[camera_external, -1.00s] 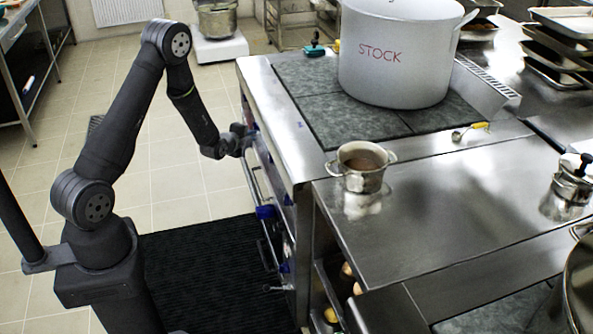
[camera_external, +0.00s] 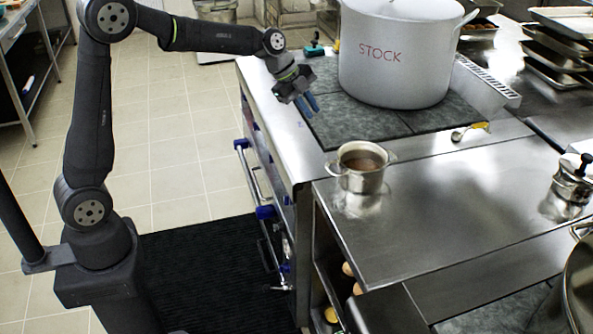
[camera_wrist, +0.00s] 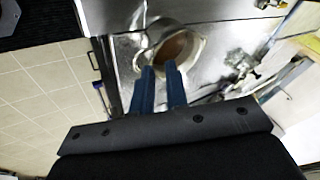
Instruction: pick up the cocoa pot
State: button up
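The cocoa pot (camera_external: 362,180) is a small two-handled steel pot with brown liquid in it. It stands upright on the steel counter, right of my gripper and nearer the camera. My gripper (camera_external: 309,108) hangs above the stove's front edge, with its blue fingers pointing down and to the right. It is apart from the pot. In the wrist view the pot (camera_wrist: 178,48) shows just beyond the tips of my gripper (camera_wrist: 160,68). The two blue fingers are apart with nothing between them. They cover part of the pot's near side there.
A large pot marked STOCK (camera_external: 395,60) stands on the stove plates behind my gripper. The counter (camera_external: 450,205) right of the cocoa pot is clear.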

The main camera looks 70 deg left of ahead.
jog(key=s+d+r+m+g+h, duration=0.1)
jog(key=d+r+m, duration=0.1)
jog(key=d+r, duration=0.25)
jog(key=shift+d+x, duration=0.25)
jog(key=shift+x, duration=2.75)
jog(key=shift+d+x, duration=0.25)
jog(key=shift+x, duration=2.8)
jog(key=shift+d+x, duration=0.2)
jog(key=shift+x, duration=2.8)
jog(key=shift+s+r, duration=0.15)
grip_shut()
jog(key=shift+r, duration=0.15)
